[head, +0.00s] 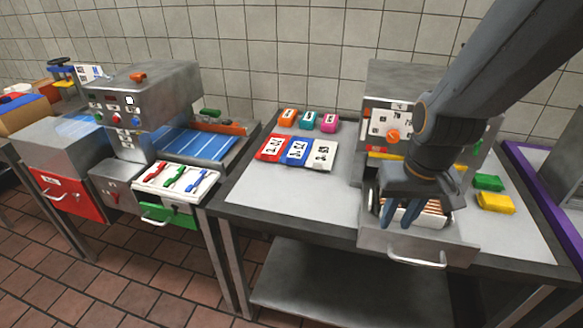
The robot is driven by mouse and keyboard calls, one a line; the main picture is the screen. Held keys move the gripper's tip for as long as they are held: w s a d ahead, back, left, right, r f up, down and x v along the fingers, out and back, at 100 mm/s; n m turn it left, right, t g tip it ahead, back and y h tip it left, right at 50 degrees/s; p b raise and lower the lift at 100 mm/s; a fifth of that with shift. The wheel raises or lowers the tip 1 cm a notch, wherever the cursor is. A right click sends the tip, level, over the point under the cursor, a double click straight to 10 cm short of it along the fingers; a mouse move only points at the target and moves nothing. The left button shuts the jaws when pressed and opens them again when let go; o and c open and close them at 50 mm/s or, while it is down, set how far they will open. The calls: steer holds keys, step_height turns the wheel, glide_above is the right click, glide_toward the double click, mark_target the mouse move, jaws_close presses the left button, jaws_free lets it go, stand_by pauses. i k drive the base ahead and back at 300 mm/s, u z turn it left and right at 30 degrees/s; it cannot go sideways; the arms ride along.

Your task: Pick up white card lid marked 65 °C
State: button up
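The white card lid (320,155) lies flat on the light top of the right table, at the right end of a row of three cards. Its dark marking appears turned round and is too small to read surely. A blue card (297,151) and a red card (271,148) lie to its left. My gripper (401,222) points down over the pulled-out drawer, to the right of and nearer than the white card. Its two blue fingers are apart, with nothing seen held between them. The fingers hide part of the drawer's contents.
The open metal drawer (392,243) holds a white tray with brown-striped contents. The machine (407,83) stands behind it. Orange, teal and pink blocks (308,120) sit behind the cards; green and yellow blocks (495,202) lie right. The table front-left is clear.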

mark_target(322, 155)
steer(key=u, duration=0.8)
steer(key=k, duration=1.05)
steer(key=u, duration=0.9)
steer(key=i, duration=1.65)
steer(key=z, duration=1.5)
steer(key=i, duration=0.6)
steer(key=z, duration=0.6)
